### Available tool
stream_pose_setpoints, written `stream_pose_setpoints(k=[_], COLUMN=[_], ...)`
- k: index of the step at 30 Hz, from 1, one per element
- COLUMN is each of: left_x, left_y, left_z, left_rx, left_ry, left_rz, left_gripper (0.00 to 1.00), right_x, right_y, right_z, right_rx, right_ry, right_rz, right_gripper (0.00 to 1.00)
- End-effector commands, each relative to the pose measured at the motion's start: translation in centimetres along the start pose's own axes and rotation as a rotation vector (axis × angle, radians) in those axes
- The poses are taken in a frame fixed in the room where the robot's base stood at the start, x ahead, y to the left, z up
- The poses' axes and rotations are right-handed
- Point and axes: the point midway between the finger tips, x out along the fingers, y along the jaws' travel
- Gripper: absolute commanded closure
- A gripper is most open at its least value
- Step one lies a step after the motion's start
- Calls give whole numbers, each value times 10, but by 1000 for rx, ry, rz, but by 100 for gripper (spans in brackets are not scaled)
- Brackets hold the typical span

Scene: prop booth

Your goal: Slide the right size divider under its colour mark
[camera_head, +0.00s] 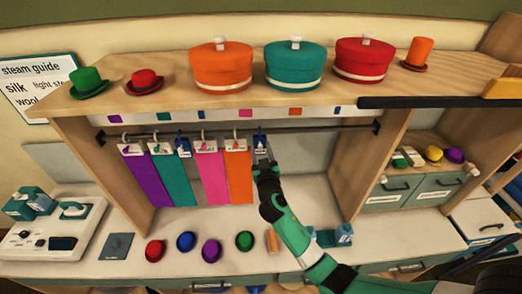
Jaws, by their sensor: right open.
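A dark rail (320,130) runs under the shelf, below a pale strip (270,113) with small colour marks. Purple (152,181), teal (178,181), pink (213,178) and orange (239,178) cloths hang from it with white tags on top. One blue divider (183,146) hangs between the teal and pink cloths. Another blue divider (261,141) hangs right of the orange cloth. My right gripper (263,158) is open, its fingertips at this divider's lower part; I cannot tell if they touch it. The lettering is too small to read. My left gripper is out of view.
Hat boxes and small hats line the shelf (190,87) above. Several small coloured hats, including a green one (244,240), sit on the counter (180,218) below. A grey-green drawer unit (412,192) stands right. The rail's right end is clear.

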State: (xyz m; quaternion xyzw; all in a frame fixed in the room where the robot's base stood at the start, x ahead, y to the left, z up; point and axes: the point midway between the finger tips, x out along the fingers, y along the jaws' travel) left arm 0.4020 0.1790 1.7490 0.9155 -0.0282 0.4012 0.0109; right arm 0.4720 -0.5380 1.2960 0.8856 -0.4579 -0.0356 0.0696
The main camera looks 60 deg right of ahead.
Motion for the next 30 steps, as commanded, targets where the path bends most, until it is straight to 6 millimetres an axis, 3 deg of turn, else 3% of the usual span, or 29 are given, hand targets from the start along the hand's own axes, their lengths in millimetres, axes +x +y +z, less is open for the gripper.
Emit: stream_pose_setpoints(k=[4,12,30], left_x=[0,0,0], left_y=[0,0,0], left_z=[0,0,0], left_rx=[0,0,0], left_ry=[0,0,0], left_rz=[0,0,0], left_gripper=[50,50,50], right_x=[0,0,-1], right_y=[0,0,0], right_z=[0,0,0], right_rx=[0,0,0], right_ry=[0,-1,-1], right_rz=[0,0,0], right_gripper=[51,100,100])
